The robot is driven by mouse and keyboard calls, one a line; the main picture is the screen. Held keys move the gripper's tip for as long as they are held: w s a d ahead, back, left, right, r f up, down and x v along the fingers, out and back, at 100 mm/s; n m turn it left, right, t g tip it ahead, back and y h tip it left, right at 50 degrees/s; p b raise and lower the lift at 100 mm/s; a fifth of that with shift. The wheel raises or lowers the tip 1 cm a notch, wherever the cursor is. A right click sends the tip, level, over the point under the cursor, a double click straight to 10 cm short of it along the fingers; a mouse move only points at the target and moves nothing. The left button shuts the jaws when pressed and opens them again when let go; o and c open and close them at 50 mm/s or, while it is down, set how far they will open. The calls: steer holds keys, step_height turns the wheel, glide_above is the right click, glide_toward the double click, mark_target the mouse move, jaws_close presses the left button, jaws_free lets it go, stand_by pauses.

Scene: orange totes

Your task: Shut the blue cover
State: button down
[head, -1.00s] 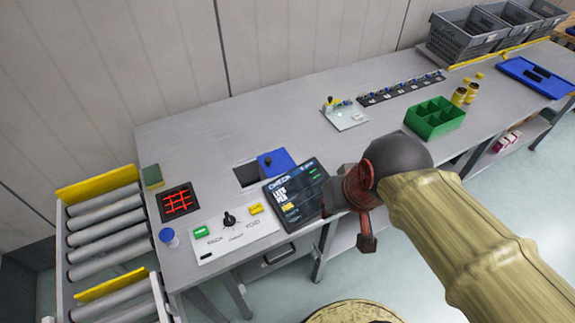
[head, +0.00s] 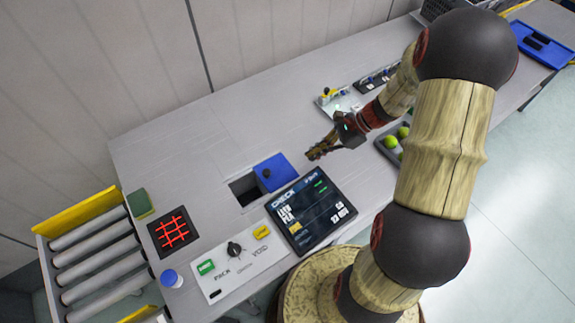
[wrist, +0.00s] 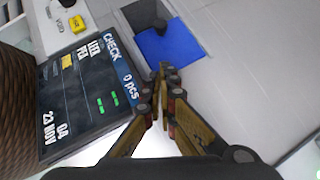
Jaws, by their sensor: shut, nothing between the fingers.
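The blue cover (head: 283,167) is a flat square plate with a dark round knob (head: 266,174) on it. It lies at the right side of a dark square opening (head: 243,190) in the bench top, and part of the opening is uncovered to its left. In the wrist view the blue cover (wrist: 176,48) lies just beyond my fingertips, with the opening (wrist: 146,14) next to it. My gripper (head: 312,155) is shut and empty, to the right of the cover. Its closed fingertips also show in the wrist view (wrist: 164,72).
A tilted screen (head: 310,210) stands in front of the cover. A panel with a knob and buttons (head: 222,272) and a red-lit grid (head: 174,232) are at left. A tray with green balls (head: 391,141) is behind my arm. The bench behind the cover is clear.

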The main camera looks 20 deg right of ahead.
steer(key=b, duration=0.2)
glide_toward(272, 177)
steer(key=f, duration=0.3)
steer(key=shift+s+d+f, duration=0.2)
steer(key=shift+d, duration=0.2)
steer(key=shift+w+a+f+b, duration=0.1)
steer(key=shift+w+a+b, duration=0.1)
steer(key=shift+a, duration=0.4)
steer(key=shift+w+a+b, duration=0.15)
steer(key=shift+a+b, duration=0.05)
steer(key=shift+a, duration=0.35)
steer(key=shift+w+a, duration=0.25)
steer(key=shift+a, duration=0.55)
steer(key=s+a, duration=0.2)
steer(key=a, duration=0.9)
steer(key=shift+s+a+b, duration=0.2)
steer(key=shift+a+b, duration=0.15)
